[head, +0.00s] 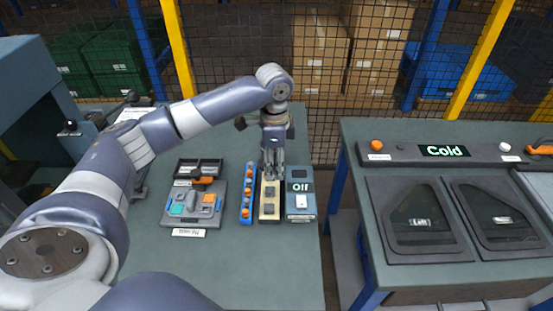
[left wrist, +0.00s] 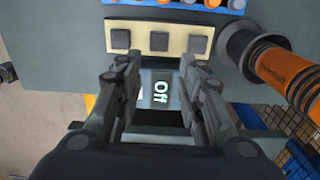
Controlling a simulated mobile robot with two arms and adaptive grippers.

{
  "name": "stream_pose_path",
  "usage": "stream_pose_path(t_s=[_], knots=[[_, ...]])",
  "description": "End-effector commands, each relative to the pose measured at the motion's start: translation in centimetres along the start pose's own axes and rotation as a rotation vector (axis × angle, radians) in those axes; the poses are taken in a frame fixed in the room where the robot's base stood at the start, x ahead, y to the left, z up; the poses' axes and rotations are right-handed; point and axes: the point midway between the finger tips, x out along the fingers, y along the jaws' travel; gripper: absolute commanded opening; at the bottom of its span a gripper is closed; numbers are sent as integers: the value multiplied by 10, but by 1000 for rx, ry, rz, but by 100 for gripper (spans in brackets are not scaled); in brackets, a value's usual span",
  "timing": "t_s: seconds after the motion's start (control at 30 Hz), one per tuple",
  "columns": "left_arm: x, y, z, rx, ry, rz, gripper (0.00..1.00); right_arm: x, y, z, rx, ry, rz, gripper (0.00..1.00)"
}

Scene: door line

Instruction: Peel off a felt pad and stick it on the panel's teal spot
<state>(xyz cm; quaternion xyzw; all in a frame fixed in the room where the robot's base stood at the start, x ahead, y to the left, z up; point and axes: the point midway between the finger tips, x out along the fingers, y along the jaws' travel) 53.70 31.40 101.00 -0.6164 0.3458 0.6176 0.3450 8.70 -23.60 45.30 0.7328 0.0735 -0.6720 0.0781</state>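A cream backing card (head: 269,216) lies on the left table, and dark square felt pads show on it. In the left wrist view three pads sit in a row: left (left wrist: 120,39), middle (left wrist: 159,41) and right (left wrist: 197,44). A grey panel (head: 168,221) lies farther left, with a teal spot (head: 177,210) and an orange spot (head: 208,199) on it. My left gripper (head: 272,174) points down at the card's far end. In the left wrist view its fingers (left wrist: 158,66) stand apart with nothing between them. My right gripper is not in view.
A blue strip with orange knobs (head: 247,197) lies left of the card. A box reading "Off" (head: 300,187) lies close on its right. Black bins (head: 199,167) stand behind the panel. The table front is clear. A second table (head: 456,131) stands right, across a gap.

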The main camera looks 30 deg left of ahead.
Motion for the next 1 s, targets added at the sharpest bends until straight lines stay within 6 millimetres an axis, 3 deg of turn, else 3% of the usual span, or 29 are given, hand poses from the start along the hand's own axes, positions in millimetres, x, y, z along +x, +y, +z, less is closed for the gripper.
stream_pose_path(t_s=[0.3, 0.5, 0.9, 0.93, 1.0], knots=[[56, 1, 1, -1, -3, 3, 35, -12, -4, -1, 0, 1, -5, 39], [81, 1, 0, 0, -1, 2, 35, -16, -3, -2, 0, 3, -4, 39], [90, 0, 0, 1, -1, -1, 35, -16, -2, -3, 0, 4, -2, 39], [90, 0, 0, 1, -1, -1, 33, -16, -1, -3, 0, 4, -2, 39], [90, 0, 0, 1, -1, -1, 17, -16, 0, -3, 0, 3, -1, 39]])
